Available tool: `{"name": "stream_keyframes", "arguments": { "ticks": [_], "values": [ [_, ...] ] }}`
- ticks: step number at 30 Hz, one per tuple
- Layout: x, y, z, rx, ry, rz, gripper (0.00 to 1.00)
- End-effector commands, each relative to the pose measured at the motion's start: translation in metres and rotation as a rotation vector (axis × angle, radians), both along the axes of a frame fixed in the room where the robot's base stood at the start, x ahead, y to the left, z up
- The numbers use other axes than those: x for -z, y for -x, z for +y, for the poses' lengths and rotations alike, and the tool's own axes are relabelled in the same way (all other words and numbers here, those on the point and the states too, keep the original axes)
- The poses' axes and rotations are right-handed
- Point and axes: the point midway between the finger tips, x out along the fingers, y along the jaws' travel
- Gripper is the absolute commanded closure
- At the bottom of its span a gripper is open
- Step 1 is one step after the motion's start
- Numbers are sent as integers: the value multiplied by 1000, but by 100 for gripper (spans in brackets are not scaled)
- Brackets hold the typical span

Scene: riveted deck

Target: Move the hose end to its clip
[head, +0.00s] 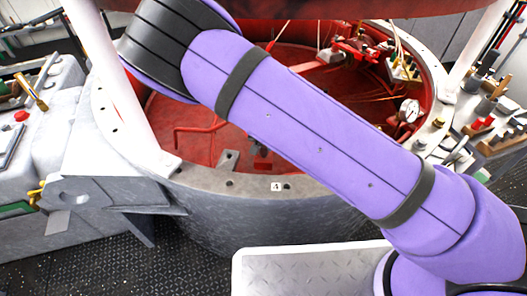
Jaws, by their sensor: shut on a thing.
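My purple arm crosses the head view from the lower right to the upper left and covers much of the middle. My gripper is not visible, so what it holds cannot be seen. I cannot make out the hose end or its clip for certain. A bent red pipe or hose (197,131) shows inside the round red-lined well, left of my arm. Thin pale and orange lines run in the well's far right part.
The well's grey metal rim (230,184) carries a small label "A" (276,187). A pressure gauge (408,110) and valve fittings (358,46) stand at the right. A grey-white cabinet (40,150) is at the left. Dark studded floor (90,255) is clear at the lower left.

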Motion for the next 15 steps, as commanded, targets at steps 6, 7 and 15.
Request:
{"name": "stream_keyframes", "arguments": {
  "ticks": [6,7,15],
  "values": [
    [-7,0,0,1,-1,0,92],
    [-8,0,0,0,-1,0,92],
    [-16,0,0,0,-1,0,92]
  ]
}}
